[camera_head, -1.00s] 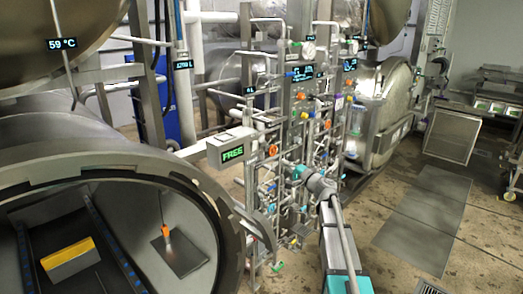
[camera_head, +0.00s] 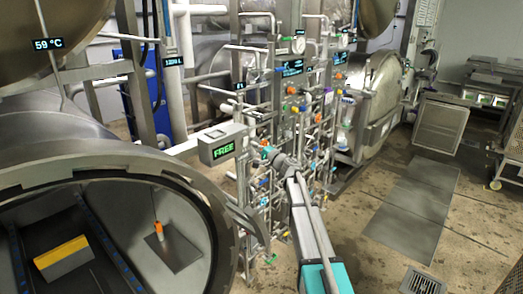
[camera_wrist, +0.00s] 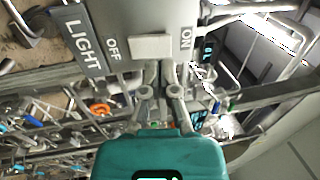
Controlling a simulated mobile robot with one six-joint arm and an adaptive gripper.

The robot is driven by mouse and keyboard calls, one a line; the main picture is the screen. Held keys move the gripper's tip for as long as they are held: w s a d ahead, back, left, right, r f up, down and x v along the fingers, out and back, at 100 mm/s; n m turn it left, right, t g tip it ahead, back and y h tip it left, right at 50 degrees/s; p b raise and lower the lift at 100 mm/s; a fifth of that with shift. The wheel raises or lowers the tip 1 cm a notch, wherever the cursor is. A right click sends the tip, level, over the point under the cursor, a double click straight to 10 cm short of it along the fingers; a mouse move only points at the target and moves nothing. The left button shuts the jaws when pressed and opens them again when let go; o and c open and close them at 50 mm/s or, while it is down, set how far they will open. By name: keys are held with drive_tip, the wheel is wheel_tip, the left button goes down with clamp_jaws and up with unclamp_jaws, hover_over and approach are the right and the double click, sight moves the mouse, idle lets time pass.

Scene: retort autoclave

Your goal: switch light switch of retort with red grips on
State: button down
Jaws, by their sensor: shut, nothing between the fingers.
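In the wrist view a grey housing (camera_wrist: 135,25) carries the words LIGHT, OFF and ON. A pale rectangular light switch (camera_wrist: 150,46) sits between OFF and ON; I cannot tell which way it is set. My gripper (camera_wrist: 161,72) is shut and empty, its tips just below the switch in the picture; contact cannot be told. In the head view my gripper (camera_head: 268,154) is just right of a grey box (camera_head: 222,145) with a green FREE display, beside the open retort (camera_head: 105,165). The switch face is not visible there. No red grips can be made out clearly.
Dense pipes and valves (camera_head: 300,110) stand behind and right of my gripper. A closed round vessel (camera_head: 380,95) is farther back. A yellow-topped block (camera_head: 63,258) lies inside the open retort. The floor (camera_head: 375,265) at right has free room, with dark mats and a drain grate (camera_head: 421,281).

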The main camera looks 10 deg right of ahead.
sight(245, 142)
drive_tip(key=shift+x, duration=1.3)
drive_tip(key=shift+d, duration=0.1)
